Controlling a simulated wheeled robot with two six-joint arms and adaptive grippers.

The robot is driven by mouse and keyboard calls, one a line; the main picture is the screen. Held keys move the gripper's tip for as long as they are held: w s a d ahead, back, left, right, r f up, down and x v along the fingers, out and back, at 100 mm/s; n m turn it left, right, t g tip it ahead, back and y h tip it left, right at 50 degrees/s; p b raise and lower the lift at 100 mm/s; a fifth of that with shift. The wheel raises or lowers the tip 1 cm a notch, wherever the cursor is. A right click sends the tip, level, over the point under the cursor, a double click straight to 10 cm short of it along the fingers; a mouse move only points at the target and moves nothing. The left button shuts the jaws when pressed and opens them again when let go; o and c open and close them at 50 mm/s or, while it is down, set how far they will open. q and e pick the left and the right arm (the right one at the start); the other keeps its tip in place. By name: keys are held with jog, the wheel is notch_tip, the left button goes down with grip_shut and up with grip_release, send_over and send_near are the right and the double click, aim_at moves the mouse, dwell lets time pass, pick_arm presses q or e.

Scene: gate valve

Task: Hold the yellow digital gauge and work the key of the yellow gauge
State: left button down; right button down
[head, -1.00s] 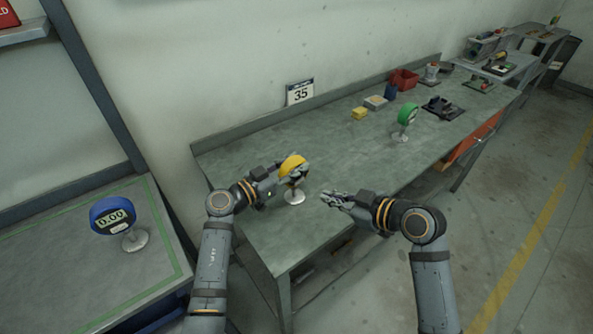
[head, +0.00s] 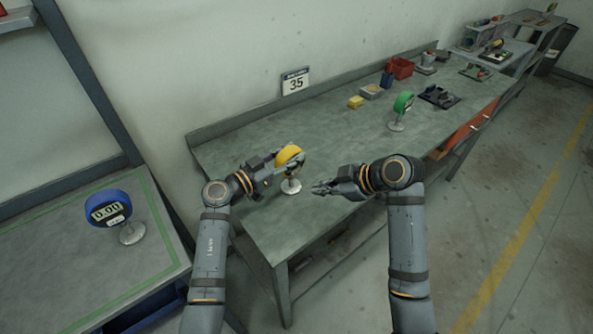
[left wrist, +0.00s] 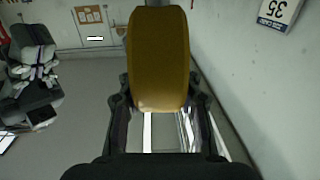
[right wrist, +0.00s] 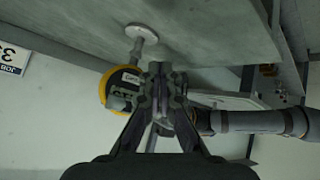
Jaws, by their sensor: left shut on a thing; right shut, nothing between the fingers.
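The yellow digital gauge (head: 288,155) stands on its white round base (head: 291,187) near the left end of the long workbench. My left gripper (head: 284,162) is shut on the gauge body from the left. In the left wrist view the yellow gauge (left wrist: 158,60) fills the space between the fingers. In the right wrist view the gauge (right wrist: 114,91) shows its display face, partly hidden behind my right gripper (right wrist: 160,75); its key cannot be made out clearly. My right gripper (head: 319,188) is shut and empty, a little right of the gauge and apart from it in the head view.
A blue gauge (head: 108,208) stands on the separate left table. A green gauge (head: 403,103) stands farther along the workbench (head: 240,137). A yellow block (head: 355,102), a red bin (head: 400,67) and a sign reading 35 (head: 295,82) are behind. The bench between is clear.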

jog(key=shift+w+a, duration=0.85)
jog(key=shift+w, duration=0.15)
jog(key=shift+w+a, duration=0.8)
jog(key=shift+w, duration=0.2)
jog(key=shift+w+a, duration=0.3)
jog(key=shift+w, duration=0.05)
jog(key=shift+w+a, duration=0.2)
jog(key=shift+w, duration=0.1)
dwell(0.5)
jog(key=shift+s, duration=0.1)
jog(key=shift+s+d, duration=0.5)
jog(key=shift+s, duration=0.05)
jog(key=s+d, duration=0.1)
jog(key=s, duration=0.1)
jog(key=s+d, duration=0.2)
jog(key=shift+d, duration=0.1)
dwell(0.5)
